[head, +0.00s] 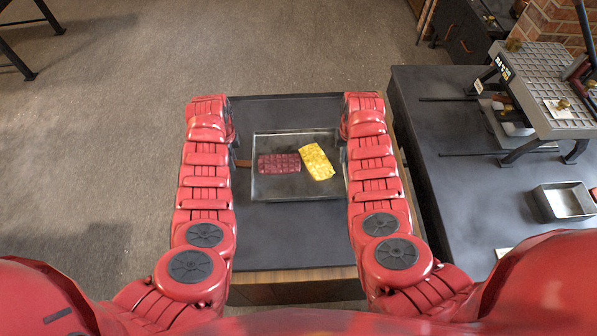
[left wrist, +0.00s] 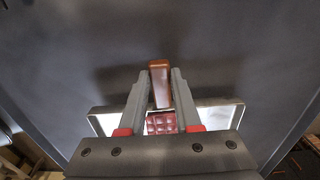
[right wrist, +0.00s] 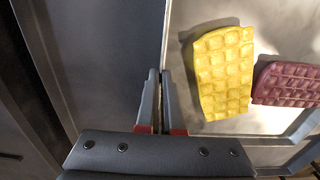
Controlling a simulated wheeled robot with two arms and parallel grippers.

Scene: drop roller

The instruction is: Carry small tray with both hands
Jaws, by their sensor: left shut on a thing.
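The small tray (head: 295,197) is a shallow grey metal tray on the dark table. It holds a dark red block (head: 279,163) and a yellow block (head: 316,161), both with a grid pattern. A brown handle (head: 243,163) sticks out at its left side. My left gripper (left wrist: 159,75) is shut on this handle, with the red block showing behind it in the left wrist view. My right gripper (right wrist: 159,72) looks shut, its fingertips nearly together beside the tray's right edge. I see nothing between these fingers. Both grippers are mostly hidden by my arms in the head view.
The dark table (head: 290,240) has bare room in front of and behind the tray. To the right stands a dark workbench (head: 430,110) with a raised grey rack (head: 555,85) and a small metal bin (head: 563,203). Open floor (head: 90,150) lies to the left.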

